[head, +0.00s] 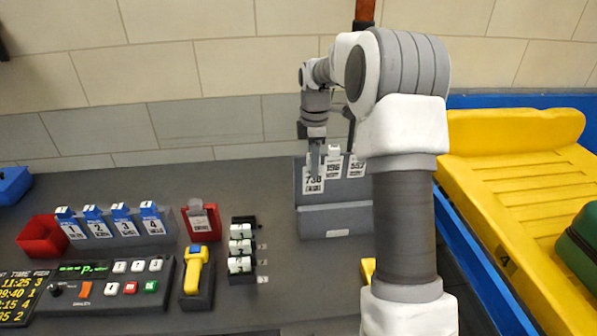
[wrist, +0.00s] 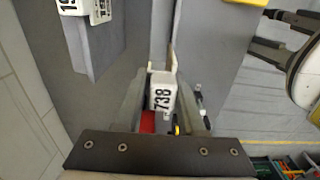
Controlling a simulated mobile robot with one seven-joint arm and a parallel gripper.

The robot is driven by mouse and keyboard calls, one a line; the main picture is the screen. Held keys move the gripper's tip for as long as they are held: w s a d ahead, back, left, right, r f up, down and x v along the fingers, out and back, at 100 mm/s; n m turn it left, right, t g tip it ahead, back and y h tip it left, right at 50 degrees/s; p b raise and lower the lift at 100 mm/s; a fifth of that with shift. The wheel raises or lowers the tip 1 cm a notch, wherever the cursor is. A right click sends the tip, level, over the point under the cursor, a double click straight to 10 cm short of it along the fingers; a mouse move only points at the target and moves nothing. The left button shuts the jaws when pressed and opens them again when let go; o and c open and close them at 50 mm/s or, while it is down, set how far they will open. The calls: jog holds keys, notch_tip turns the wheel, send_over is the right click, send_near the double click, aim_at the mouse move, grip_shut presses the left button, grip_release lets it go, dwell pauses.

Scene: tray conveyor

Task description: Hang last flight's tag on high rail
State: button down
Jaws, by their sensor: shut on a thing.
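My gripper (head: 315,160) is shut on a white tag (head: 313,184) printed 738, at the left end of a grey holder (head: 335,220). The same tag shows between the two fingers in the wrist view (wrist: 162,98). I cannot tell whether it is clear of the holder. A tag printed 196 (head: 333,168) and one printed 552 (head: 357,167) stand to its right; the last is partly hidden by my arm. A dark board (head: 20,298) at the lower left lists times and numbers, cut off by the frame. I cannot identify the high rail.
Blue-topped numbered cards (head: 97,226) stand in a grey rack. Near them are a red bin (head: 42,238), a yellow scanner (head: 196,270), a control panel (head: 105,288) and a black rack (head: 243,248). A yellow tray (head: 500,170) lies on the conveyor at right.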

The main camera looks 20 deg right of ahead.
jog(key=w+p, duration=0.2)
jog(key=w, duration=0.1)
jog(key=w+d+p, duration=0.1)
jog(key=w+p, duration=0.2)
jog(key=w+d+p, duration=0.1)
jog(key=w+p, duration=0.1)
jog(key=w, duration=0.2)
jog(key=shift+d+p, duration=0.15)
jog(key=shift+p, duration=0.2)
jog(key=shift+f+b, duration=0.95)
jog(key=shift+f, duration=1.1)
jog(key=shift+c, duration=2.2)
grip_release()
